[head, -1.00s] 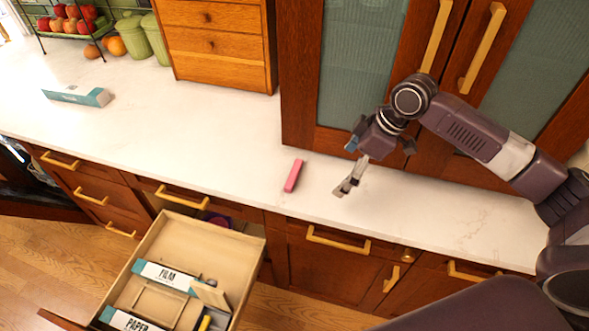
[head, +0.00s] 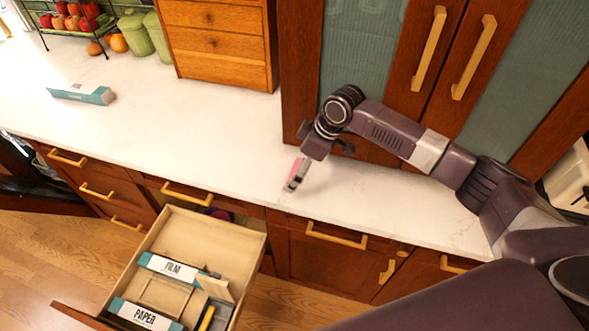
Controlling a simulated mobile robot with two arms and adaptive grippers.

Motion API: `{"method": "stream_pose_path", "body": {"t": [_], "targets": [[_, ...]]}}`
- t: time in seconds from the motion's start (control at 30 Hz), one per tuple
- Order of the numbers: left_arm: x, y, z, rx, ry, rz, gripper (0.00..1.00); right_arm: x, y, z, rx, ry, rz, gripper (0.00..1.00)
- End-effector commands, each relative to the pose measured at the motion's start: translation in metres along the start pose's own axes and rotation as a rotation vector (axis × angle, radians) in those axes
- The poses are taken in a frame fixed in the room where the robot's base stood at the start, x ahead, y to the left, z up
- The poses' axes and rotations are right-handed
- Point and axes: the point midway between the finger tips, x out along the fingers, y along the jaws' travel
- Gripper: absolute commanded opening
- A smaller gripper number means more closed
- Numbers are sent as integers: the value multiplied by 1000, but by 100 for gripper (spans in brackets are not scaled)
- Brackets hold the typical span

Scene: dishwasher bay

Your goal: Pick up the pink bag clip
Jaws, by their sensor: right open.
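The pink bag clip (head: 296,167) lies on the white counter near its front edge, in the middle of the head view. My right gripper (head: 292,186) is over the clip, pointing down, with its fingers open. The fingers hide much of the clip, so only part of its pink surface shows. I cannot tell whether the fingers touch it. My left gripper is not in view.
An open drawer (head: 196,227) with film and paper boxes juts out below the counter. A teal and white box (head: 82,95) lies on the counter at left. A wooden drawer chest (head: 215,45) and cabinet doors (head: 365,60) stand behind. The counter between is clear.

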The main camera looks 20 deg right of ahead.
Motion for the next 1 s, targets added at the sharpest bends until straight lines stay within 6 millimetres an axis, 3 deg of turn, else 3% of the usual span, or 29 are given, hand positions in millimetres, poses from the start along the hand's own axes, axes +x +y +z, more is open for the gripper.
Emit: {"method": "stream_pose_path", "body": {"t": [0.33, 0.67, 1.0], "targets": [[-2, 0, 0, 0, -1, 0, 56, 9, 0, 0, -1, 0, 1, 99], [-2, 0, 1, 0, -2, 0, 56, 9, 0, 0, 0, 0, 1, 63], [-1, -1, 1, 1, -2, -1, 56, 6, 0, -1, -1, 2, 2, 63]]}}
